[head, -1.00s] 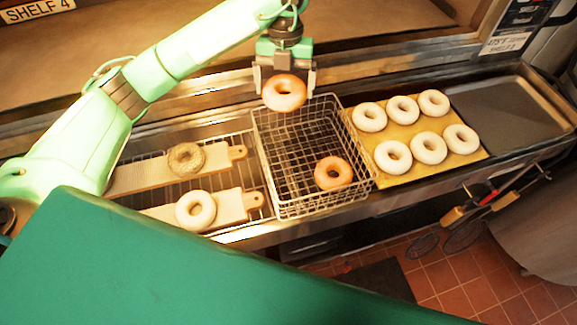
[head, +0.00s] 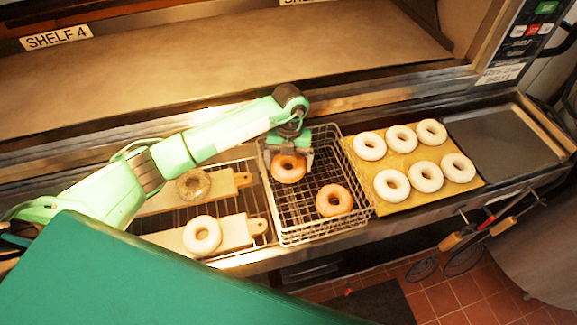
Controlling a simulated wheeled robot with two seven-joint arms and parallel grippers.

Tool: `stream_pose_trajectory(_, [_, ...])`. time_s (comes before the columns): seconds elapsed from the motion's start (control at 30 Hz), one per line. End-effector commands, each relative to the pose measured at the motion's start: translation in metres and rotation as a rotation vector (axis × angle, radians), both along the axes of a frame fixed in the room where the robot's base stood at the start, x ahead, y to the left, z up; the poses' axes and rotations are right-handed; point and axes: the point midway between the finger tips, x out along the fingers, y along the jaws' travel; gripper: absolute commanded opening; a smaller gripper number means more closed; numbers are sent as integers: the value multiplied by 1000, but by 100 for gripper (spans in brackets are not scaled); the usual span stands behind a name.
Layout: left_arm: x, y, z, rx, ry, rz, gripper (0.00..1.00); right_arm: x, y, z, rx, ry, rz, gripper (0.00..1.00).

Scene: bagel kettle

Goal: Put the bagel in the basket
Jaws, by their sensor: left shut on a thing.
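The wire basket (head: 312,239) stands in the middle of the counter. My left gripper (head: 288,160) points down into the back left part of the basket. It is shut on a browned bagel (head: 289,169), which hangs within the basket's outline; I cannot tell whether it touches the basket floor. A second browned bagel (head: 334,200) lies in the basket's front right part, apart from the held one. My right gripper is not in view.
Left of the basket, a seeded bagel (head: 194,184) and a pale bagel (head: 202,235) lie on wooden boards over a rack. Right of it, several pale bagels rest on a tan board (head: 408,160). An empty metal tray (head: 500,137) is farther right. An oven shelf (head: 220,65) is behind.

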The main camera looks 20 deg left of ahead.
Motion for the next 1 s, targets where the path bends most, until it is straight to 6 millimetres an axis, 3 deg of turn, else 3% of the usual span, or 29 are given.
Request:
stream_pose_trajectory(0.27, [-1, 0, -36, 1, 3, 1, 70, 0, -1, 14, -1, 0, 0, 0])
stream_pose_trajectory(0.63, [0, 0, -44, 1, 0, -1, 70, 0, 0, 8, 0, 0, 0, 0])
stream_pose_trajectory(0.67, [-1, 0, -43, 1, 0, 0, 98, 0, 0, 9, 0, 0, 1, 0])
stream_pose_trajectory(1.0, [0, 0, -37, 0, 1, 0, 100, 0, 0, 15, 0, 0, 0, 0])
